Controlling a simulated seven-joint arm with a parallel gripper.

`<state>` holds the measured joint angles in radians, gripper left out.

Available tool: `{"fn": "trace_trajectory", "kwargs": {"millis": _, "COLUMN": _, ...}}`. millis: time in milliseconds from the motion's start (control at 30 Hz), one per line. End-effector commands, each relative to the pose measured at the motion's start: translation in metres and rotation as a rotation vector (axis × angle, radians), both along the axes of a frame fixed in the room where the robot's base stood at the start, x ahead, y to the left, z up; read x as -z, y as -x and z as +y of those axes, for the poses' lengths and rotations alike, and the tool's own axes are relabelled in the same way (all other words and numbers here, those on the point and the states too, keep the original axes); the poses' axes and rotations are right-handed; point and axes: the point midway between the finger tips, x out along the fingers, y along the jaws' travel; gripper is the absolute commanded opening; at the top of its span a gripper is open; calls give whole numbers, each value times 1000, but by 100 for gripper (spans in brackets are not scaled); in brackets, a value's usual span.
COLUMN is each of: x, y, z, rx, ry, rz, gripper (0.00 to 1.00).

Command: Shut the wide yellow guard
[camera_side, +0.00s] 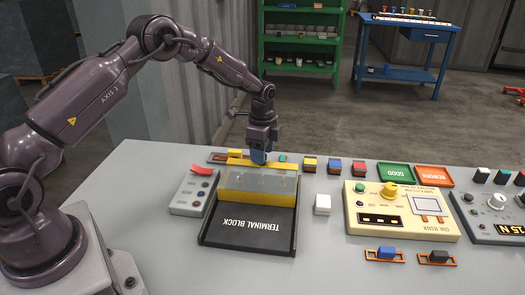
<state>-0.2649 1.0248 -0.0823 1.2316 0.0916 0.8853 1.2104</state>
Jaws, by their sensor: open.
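The wide yellow guard (257,182) is a see-through panel with a solid yellow top edge. It appears raised at the far part of the black terminal block unit (248,226), whose labelled front plate lies uncovered.
A white block (322,204) and a yellow coil tester (400,218) are to the right. Several small coloured blocks line the back.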

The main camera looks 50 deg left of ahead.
Motion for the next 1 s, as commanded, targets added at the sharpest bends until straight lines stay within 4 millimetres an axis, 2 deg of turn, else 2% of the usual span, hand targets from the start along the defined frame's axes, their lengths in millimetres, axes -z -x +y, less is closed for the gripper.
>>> {"fn": "trace_trajectory", "kwargs": {"millis": 167, "x": -15, "y": 0, "z": 0, "rx": 0, "ry": 0, "rz": -2, "gripper": 52}}
{"fn": "trace_trajectory", "kwargs": {"millis": 500, "x": -88, "y": 0, "z": 0, "rx": 0, "ry": -1, "rz": -5, "gripper": 52}}
{"fn": "trace_trajectory", "kwargs": {"millis": 633, "x": -110, "y": 0, "z": 0, "rx": 0, "ry": 0, "rz": -4, "gripper": 52}}
{"fn": "trace_trajectory", "kwargs": {"millis": 800, "x": -126, "y": 0, "z": 0, "rx": 0, "ry": 0, "rz": -2, "gripper": 52}}
{"fn": "trace_trajectory", "kwargs": {"millis": 1000, "x": -130, "y": 0, "z": 0, "rx": 0, "ry": 0, "rz": -1, "gripper": 52}}
